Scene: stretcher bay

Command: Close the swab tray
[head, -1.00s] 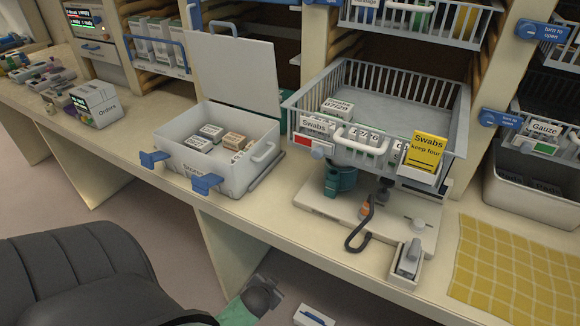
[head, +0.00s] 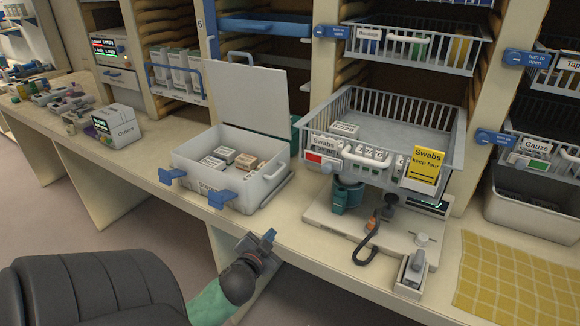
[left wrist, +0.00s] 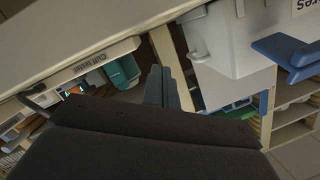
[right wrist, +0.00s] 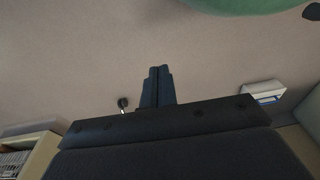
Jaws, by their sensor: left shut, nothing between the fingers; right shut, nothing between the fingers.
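The swab tray (head: 400,113) is a grey wire basket in the head view, pulled out of the cabinet and jutting over the bench. Its front has a white handle (head: 366,160), a "Swabs" label and a yellow "Swabs keep four" card (head: 425,168). White packs show behind its front bars. My left gripper (head: 267,238) is in front of the bench edge, left of and nearer than the tray, touching nothing. Its fingers are together in the left wrist view (left wrist: 164,86). My right gripper (right wrist: 158,84) is shut and empty above the floor, outside the head view.
A white box (head: 232,185) with raised lid and blue catches stands left of the tray. A cuff tester (head: 370,228) with a green cylinder and dark hose sits below the tray. A yellow checked cloth (head: 510,275) lies right.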

